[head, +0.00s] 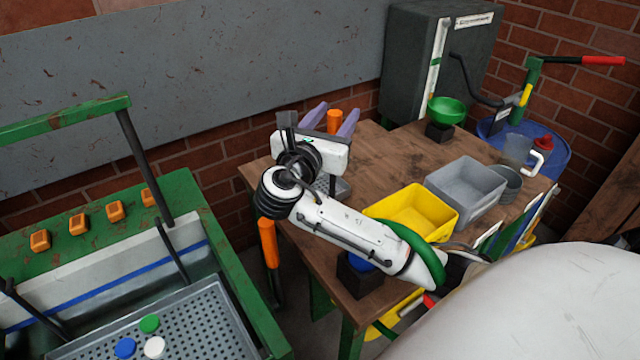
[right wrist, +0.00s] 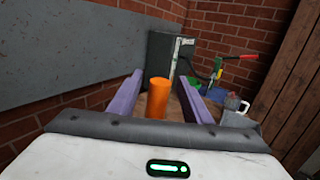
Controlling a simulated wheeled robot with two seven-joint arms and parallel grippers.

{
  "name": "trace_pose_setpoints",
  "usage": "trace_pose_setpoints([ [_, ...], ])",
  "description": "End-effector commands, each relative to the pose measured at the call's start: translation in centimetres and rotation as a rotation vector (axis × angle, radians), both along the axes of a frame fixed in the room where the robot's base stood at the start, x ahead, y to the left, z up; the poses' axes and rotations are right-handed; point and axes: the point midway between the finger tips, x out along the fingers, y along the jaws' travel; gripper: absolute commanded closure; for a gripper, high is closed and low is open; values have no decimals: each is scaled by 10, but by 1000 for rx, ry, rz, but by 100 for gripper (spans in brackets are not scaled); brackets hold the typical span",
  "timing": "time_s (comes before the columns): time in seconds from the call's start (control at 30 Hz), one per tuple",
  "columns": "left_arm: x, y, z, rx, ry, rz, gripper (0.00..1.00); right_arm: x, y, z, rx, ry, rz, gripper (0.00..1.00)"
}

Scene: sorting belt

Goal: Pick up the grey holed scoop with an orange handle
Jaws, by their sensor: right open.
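The scoop's upright orange handle (head: 334,121) shows between the two purple fingers of my right gripper (head: 338,108) in the head view. A grey holed part (head: 341,187), apparently the scoop's bowl, shows on the table just below the gripper body, which hides most of it. In the right wrist view the orange handle (right wrist: 158,98) stands between the open fingers (right wrist: 160,77), with a gap visible on each side. The gripper is open and holds nothing. My left gripper is not in view.
A yellow bin (head: 415,207) and a grey bin (head: 467,185) stand right of my arm on the wooden table (head: 385,155). A green bowl (head: 447,110) is behind. Another orange handle (head: 268,242) hangs beside the table's left edge. The green-framed sorting belt (head: 235,290) is at left.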

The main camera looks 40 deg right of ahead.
Motion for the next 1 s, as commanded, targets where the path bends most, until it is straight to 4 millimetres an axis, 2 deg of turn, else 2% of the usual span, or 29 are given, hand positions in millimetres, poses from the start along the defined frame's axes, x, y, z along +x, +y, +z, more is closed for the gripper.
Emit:
trace_pose_setpoints([
  [0.2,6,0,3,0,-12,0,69,1,-1,0,0,0,1,56],
  [0.27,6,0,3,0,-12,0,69,1,-1,0,0,0,1,64],
  [0.47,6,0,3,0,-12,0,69,1,-1,0,0,0,1,98],
  [0.5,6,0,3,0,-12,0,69,1,-1,1,-1,-3,1,99],
  [0.77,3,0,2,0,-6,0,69,1,-1,2,0,-4,1,99],
  [1.0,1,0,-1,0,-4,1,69,1,-1,23,0,-8,1,99],
])
